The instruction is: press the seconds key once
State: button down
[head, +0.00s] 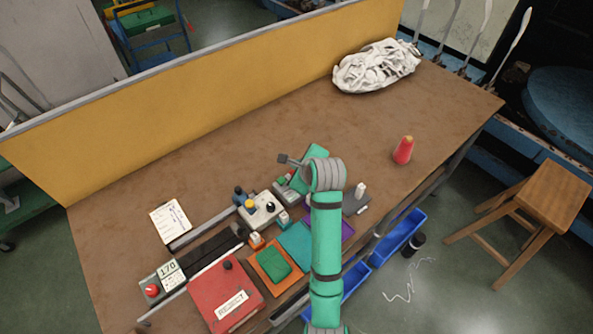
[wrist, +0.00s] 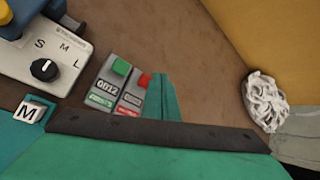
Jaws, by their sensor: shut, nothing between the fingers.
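A grey two-key counter box (wrist: 118,86) shows in the wrist view, left of centre. It has a green key (wrist: 121,67) and a red key (wrist: 144,80), with a number window reading like 0012 below the green one. The small labels, one green and one red, are too blurred to read; the red key appears to be the seconds key. My gripper (wrist: 161,88) is shut and empty, its tip just right of the red key in the picture; I cannot tell if they touch. In the head view the counter box (head: 288,191) is partly hidden by my arm.
A dial box marked S, M, L (head: 263,210) stands beside the counter.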

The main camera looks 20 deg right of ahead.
jog(key=shift+a, duration=0.4)
notch_tip(320, 180, up, 5)
jog(key=shift+d+r, duration=0.1)
jog(key=shift+d, duration=0.05)
dwell(0.4)
jog(key=shift+w, duration=0.15)
dwell(0.3)
